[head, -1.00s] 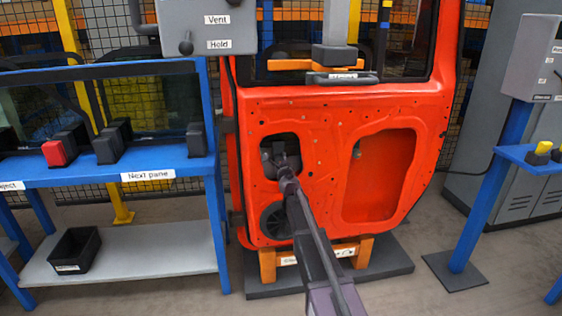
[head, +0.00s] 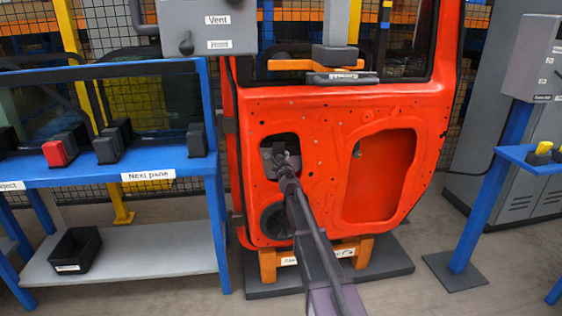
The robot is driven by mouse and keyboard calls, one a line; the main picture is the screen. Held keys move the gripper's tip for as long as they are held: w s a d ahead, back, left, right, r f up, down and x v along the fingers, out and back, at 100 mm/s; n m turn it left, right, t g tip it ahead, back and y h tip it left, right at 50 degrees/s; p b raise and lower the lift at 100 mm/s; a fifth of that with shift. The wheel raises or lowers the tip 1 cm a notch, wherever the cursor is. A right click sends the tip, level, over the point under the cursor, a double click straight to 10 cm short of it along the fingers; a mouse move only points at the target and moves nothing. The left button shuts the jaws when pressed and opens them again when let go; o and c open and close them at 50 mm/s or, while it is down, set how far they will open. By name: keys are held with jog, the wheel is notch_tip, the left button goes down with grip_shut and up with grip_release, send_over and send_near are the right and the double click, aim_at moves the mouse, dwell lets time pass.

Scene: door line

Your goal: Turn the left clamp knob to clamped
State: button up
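The orange-red door panel (head: 325,112) stands upright in the middle of the head view. My arm reaches up from the bottom edge to the left cutout (head: 268,142) in the panel. My gripper (head: 284,165) is at this cutout, small and dark. Its fingers cannot be made out against the grey part behind them. The left clamp knob is not distinct in this view; a grey shape inside the cutout may be it, partly hidden by my gripper. Whether my gripper touches it cannot be told.
A blue rack (head: 100,182) labelled "Next pane" stands to the left, with a black bin (head: 75,250) on its lower shelf. A blue post stand (head: 490,210) is on the right. A larger opening (head: 380,175) lies right of my arm.

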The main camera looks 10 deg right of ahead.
jog(key=shift+s, duration=0.15)
jog(key=s, duration=1.1)
jog(key=shift+s, duration=0.4)
